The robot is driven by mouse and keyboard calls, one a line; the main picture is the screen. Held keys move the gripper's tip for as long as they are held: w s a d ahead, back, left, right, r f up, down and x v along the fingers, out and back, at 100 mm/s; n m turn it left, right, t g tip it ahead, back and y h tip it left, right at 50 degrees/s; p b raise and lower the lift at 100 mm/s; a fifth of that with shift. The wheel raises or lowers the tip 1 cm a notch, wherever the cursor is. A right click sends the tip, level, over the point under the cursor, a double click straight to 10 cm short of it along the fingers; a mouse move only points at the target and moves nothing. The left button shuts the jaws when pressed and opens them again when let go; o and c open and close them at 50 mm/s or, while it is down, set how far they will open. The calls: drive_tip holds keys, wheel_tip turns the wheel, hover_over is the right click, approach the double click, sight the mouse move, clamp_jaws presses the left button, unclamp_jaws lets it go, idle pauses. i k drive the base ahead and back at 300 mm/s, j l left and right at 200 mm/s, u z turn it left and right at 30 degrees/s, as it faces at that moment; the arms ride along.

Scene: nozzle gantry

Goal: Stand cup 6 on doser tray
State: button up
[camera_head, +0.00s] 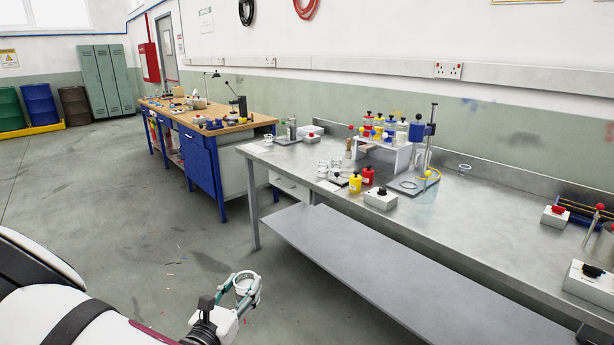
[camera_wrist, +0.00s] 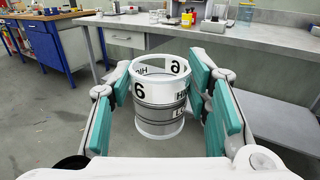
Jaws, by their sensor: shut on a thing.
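Cup 6 (camera_wrist: 160,98) is a white and grey cup marked with a black 6. It stands upright between the teal fingers of my gripper (camera_wrist: 163,100), which is shut on it. In the head view my gripper (camera_head: 241,292) holds the cup (camera_head: 247,284) in front of the steel table, over the open floor and apart from the table. The doser tray (camera_head: 408,187) appears to be the flat grey plate at the foot of the blue-headed stand (camera_head: 421,133) on the steel table. A yellow piece lies above the plate.
The steel table (camera_head: 480,213) bears a white rack (camera_head: 384,151) of bottles, a yellow bottle (camera_head: 355,183), a red bottle (camera_head: 367,176) and a white switch box (camera_head: 381,199). Several small white cups stand left of them. A lower shelf (camera_head: 390,270) runs beneath. A wooden workbench (camera_head: 205,112) stands behind.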

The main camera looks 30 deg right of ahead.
sight(348, 175)
drive_tip(key=i+j+z, duration=0.1)
drive_tip(key=i, duration=0.45)
drive_tip(key=i+z, duration=0.2)
drive_tip(key=z, duration=0.25)
drive_tip(key=i+j+z, duration=0.15)
drive_tip(key=z, duration=0.3)
drive_tip(key=i+j+z, duration=0.15)
drive_tip(key=z, duration=0.3)
drive_tip(key=j, duration=0.1)
